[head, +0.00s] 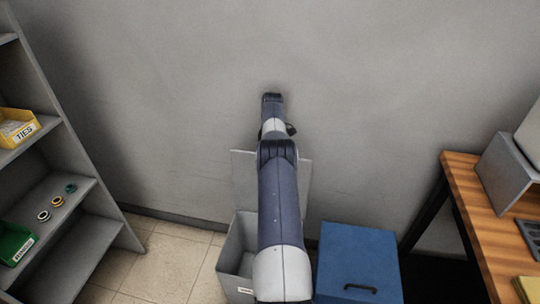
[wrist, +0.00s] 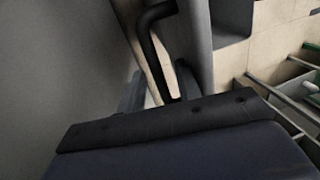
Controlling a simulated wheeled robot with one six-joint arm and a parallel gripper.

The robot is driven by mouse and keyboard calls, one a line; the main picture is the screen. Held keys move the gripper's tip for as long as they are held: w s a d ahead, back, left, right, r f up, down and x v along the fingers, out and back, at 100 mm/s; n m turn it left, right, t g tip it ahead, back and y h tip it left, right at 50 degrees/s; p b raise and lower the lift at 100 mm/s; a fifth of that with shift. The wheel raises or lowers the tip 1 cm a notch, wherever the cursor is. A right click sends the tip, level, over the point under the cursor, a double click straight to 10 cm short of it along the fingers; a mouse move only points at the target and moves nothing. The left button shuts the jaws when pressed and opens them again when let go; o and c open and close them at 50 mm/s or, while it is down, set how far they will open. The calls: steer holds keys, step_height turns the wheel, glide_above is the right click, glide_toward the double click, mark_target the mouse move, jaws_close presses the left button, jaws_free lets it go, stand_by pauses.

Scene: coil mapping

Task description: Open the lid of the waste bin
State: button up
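The grey waste bin (head: 236,252) stands on the floor by the wall, partly hidden behind my arm. Its grey lid (head: 243,180) stands raised, roughly upright, at the back of the bin's opening. A small label on the bin's front is too small to read. In the wrist view, a dark bent handle (wrist: 152,38) runs beside a grey panel, apparently the lid (wrist: 193,35). My gripper (wrist: 158,88) has its two fingers apart, with the handle between them and gaps visible beside it. In the head view my arm hides the fingers.
A blue box (head: 352,243) with a dark handle on its closed lid stands right of the bin. A wooden workbench (head: 468,190) is at the right. A grey shelf unit (head: 72,192) with small bins is at the left. Tiled floor (head: 170,258) is free between shelf and bin.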

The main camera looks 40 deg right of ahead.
steer(key=shift+r, duration=0.2)
steer(key=shift+r, duration=0.6)
step_height(320, 180, up, 7)
steer(key=p, duration=0.3)
steer(key=shift+f, duration=0.1)
steer(key=shift+r+p, duration=0.85)
steer(key=shift+p, duration=0.15)
steer(key=shift+f, duration=0.15)
step_height(320, 180, down, 5)
steer(key=b, duration=0.5)
steer(key=shift+f, duration=1.15)
